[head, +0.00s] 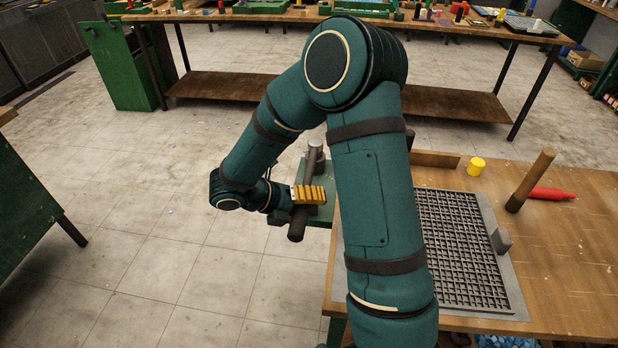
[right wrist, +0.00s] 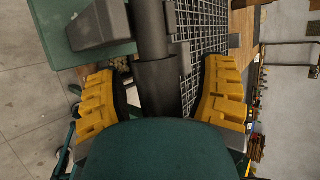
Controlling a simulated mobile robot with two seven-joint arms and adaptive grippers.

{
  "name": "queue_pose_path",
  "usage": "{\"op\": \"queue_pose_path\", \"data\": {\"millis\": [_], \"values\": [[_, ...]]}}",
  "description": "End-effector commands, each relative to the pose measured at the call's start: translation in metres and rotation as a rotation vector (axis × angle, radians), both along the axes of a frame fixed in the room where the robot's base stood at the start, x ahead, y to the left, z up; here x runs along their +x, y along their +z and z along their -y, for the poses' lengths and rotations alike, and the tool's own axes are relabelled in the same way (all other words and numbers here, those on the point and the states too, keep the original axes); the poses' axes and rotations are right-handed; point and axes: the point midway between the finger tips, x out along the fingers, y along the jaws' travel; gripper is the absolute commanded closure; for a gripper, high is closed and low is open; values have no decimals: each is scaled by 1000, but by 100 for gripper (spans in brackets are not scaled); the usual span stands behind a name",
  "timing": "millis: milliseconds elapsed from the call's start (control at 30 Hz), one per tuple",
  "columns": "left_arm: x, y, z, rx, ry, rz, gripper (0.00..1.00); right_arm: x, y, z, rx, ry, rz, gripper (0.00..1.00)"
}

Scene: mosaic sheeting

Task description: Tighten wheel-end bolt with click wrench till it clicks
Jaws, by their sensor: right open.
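A dark bar-shaped tool, apparently the click wrench (head: 297,224), lies at the left edge of the workbench, partly hidden by my arm. In the right wrist view its thick dark handle (right wrist: 160,88) runs between the yellow fingers of my right gripper (right wrist: 166,72). Gaps show on both sides of the handle, so the gripper is open around it. I cannot make out the bolt. My left gripper is out of view.
The wooden workbench (head: 570,270) carries a grey grid tray (head: 465,250), a wooden-handled tool (head: 530,180), a red bottle-like object (head: 552,194) and a yellow cup (head: 477,165). A green plate (right wrist: 60,45) lies beside the grid. Tiled floor on the left is clear.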

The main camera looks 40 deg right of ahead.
Motion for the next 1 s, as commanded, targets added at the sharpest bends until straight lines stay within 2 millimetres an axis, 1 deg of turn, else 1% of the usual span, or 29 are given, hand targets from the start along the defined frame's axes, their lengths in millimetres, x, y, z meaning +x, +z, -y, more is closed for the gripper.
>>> {"op": "queue_pose_path", "data": {"millis": [67,267,367,400,467,500,1000], "values": [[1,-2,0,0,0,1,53,-2,-4,4,0,-1,0,30],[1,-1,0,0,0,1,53,-2,-3,5,0,1,0,30],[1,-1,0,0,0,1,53,-2,-3,5,0,1,0,60],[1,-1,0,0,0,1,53,-2,-3,4,0,1,0,74],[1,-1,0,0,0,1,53,-2,-3,4,0,1,0,95],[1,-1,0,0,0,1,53,-2,-3,4,0,0,0,100],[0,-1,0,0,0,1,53,-1,-2,5,-3,-1,3,100]]}}
